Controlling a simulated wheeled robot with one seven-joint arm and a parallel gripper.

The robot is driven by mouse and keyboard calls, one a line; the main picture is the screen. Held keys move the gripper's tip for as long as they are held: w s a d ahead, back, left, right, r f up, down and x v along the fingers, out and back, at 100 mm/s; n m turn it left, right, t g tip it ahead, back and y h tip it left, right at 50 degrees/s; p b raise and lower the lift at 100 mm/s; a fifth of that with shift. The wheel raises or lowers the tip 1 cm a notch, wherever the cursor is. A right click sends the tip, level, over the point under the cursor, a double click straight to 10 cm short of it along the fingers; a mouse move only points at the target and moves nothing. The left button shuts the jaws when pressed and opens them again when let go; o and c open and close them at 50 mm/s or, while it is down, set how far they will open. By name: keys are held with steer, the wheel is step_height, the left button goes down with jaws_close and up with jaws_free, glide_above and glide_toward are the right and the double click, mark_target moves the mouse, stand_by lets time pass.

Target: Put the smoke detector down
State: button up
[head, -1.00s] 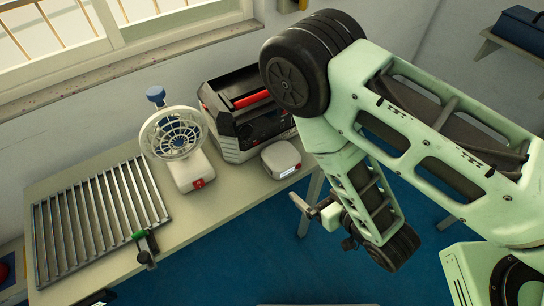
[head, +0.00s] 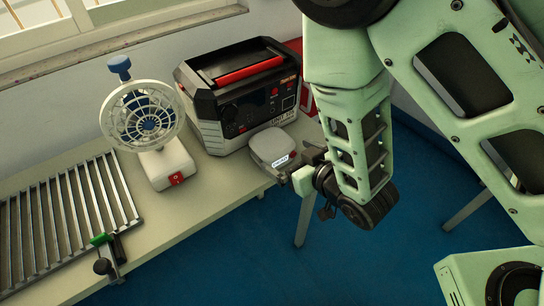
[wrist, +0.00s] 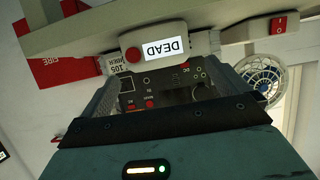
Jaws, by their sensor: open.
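The smoke detector (head: 272,147) is a small pale grey box with rounded corners and a white label. It sits on the workbench near its right end, in front of the power unit. In the wrist view, the detector (wrist: 155,47) shows a label reading DEAD, upside down, and a red button. My gripper (head: 306,158) is just right of the detector in the head view, close to it. In the wrist view, my gripper (wrist: 163,72) has its fingers spread with the detector beyond their tips. Whether they touch it I cannot tell.
A black and grey power unit (head: 244,119) with a red handle stands right behind the detector. A white fan (head: 166,165) is to its left, and a slatted metal rack (head: 62,213) farther left. Bare workbench (head: 217,190) shows between fan and detector. Blue floor lies in front.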

mark_target(281, 150)
steer(key=b+x, duration=0.2)
steer(key=b, duration=0.1)
steer(key=shift+f, duration=0.25)
steer(key=shift+w+a+b, duration=0.3)
steer(key=shift+w+b, duration=0.15)
steer(key=shift+b, duration=0.35)
steer(key=shift+w+a, duration=0.25)
steer(key=shift+w, duration=0.25)
steer(key=p+x, duration=0.1)
steer(key=x, duration=0.3)
steer(key=shift+w, duration=0.2)
steer(key=shift+c, duration=0.3)
steer(key=c, duration=0.8)
steer(key=shift+c, duration=0.2)
steer(key=shift+r, duration=0.2)
